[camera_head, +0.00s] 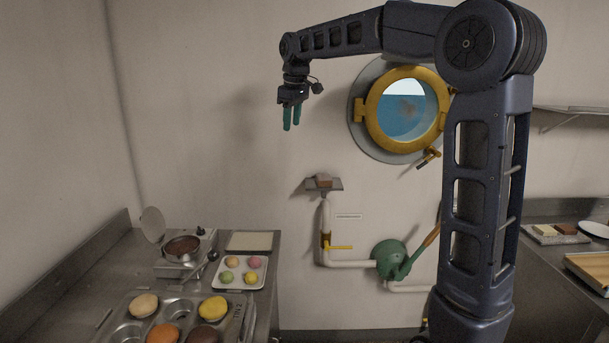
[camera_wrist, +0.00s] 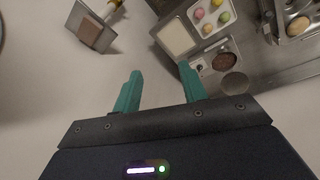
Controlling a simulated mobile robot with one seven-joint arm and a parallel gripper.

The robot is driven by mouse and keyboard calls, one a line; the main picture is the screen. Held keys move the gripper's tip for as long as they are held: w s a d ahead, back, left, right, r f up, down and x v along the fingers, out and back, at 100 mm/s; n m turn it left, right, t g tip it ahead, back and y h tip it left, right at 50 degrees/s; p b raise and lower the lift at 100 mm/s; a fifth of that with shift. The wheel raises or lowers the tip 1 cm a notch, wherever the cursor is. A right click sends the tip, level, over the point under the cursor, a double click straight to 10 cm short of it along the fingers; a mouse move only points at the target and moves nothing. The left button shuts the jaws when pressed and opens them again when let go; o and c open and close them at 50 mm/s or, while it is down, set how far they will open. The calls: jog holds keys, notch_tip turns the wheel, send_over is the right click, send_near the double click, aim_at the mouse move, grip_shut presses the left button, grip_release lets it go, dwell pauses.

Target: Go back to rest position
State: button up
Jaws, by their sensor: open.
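My gripper (camera_head: 291,117) hangs from my raised arm in the upper middle of the head view, in front of the pale wall and left of the round porthole. Its two green fingers point down and hold nothing. In the wrist view the fingers of my gripper (camera_wrist: 160,92) stand apart with an empty gap between them. No object touches the gripper, and it is well above the counter.
A steel counter (camera_head: 90,268) at lower left bears a muffin tin (camera_head: 183,309), a tray with several coloured macarons (camera_head: 240,272) and a pot of brown filling (camera_head: 182,248). A yellow-rimmed porthole (camera_head: 405,108) and pipes (camera_head: 350,264) are on the wall. Another counter is at right.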

jog(key=s+d+f+m, duration=0.1)
jog(key=s+d+m, duration=0.15)
jog(key=d, duration=0.35)
jog(key=s+d+f+m, duration=0.1)
jog(key=s+d, duration=0.3)
jog(key=d, duration=0.2)
jog(key=s+d+f+m+t, duration=0.1)
jog(key=s+d+f+m, duration=0.3)
jog(key=s+d+f, duration=0.4)
jog(key=s+d+f+m+t+h, duration=0.1)
jog(key=s+d+f+m, duration=0.4)
jog(key=s+d+f, duration=0.3)
jog(key=s+d, duration=0.3)
jog(key=s, duration=0.2)
jog(key=shift+s+d+f, duration=0.35)
jog(key=shift+d+f, duration=0.05)
